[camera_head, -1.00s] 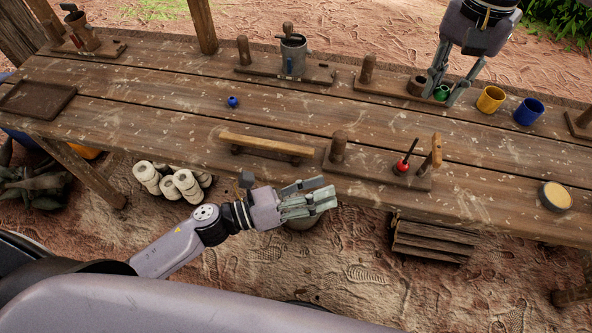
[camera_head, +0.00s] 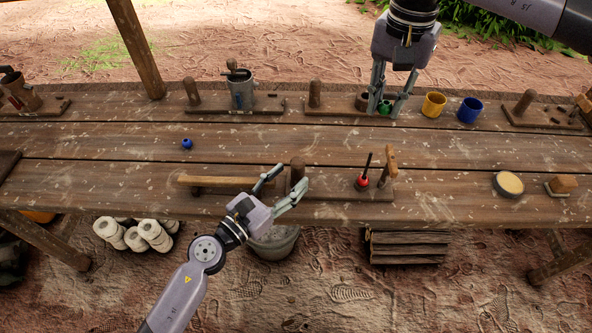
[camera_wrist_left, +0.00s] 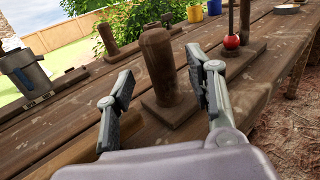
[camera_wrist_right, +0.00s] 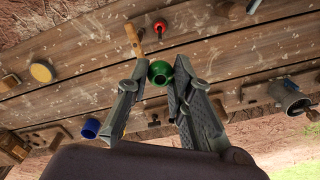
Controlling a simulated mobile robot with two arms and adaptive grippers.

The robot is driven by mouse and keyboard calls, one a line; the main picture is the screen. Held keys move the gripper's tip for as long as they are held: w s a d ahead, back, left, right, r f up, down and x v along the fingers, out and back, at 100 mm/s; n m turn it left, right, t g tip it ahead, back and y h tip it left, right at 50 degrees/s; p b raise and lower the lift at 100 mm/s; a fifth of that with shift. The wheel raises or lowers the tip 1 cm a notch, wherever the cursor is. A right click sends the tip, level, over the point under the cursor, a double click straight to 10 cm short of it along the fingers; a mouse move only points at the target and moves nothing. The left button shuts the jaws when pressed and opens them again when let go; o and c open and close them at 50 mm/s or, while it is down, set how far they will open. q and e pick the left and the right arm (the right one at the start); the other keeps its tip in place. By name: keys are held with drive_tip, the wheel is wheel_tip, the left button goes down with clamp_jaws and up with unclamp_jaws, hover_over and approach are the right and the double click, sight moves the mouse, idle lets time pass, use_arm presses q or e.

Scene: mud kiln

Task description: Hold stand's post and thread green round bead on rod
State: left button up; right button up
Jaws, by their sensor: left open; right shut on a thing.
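The stand has a wooden base (camera_head: 335,187), a thick round post (camera_head: 297,170) at its left and a thin dark upright rod (camera_head: 369,160) with a red bead (camera_head: 362,183) low on it. My left gripper (camera_head: 289,180) is open at the post. In the left wrist view the post (camera_wrist_left: 158,60) stands upright between the spread fingers, with gaps beside it. My right gripper (camera_head: 384,104) is shut on the green round bead (camera_head: 384,108) at the table's back. The bead's hole shows in the right wrist view (camera_wrist_right: 160,73); its height above the table is unclear.
A yellow cup (camera_head: 434,104) and a blue cup (camera_head: 470,110) stand right of my right gripper. A blue bead (camera_head: 187,143) lies left on the table. A raised wooden bar (camera_head: 215,182) is left of the stand. The table's middle is mostly clear.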

sight(293, 176)
use_arm(q)
drive_tip(key=shift+x, duration=1.95)
drive_tip(key=shift+s, duration=0.1)
clamp_jaws()
use_arm(e)
drive_tip(key=shift+f, duration=2.9)
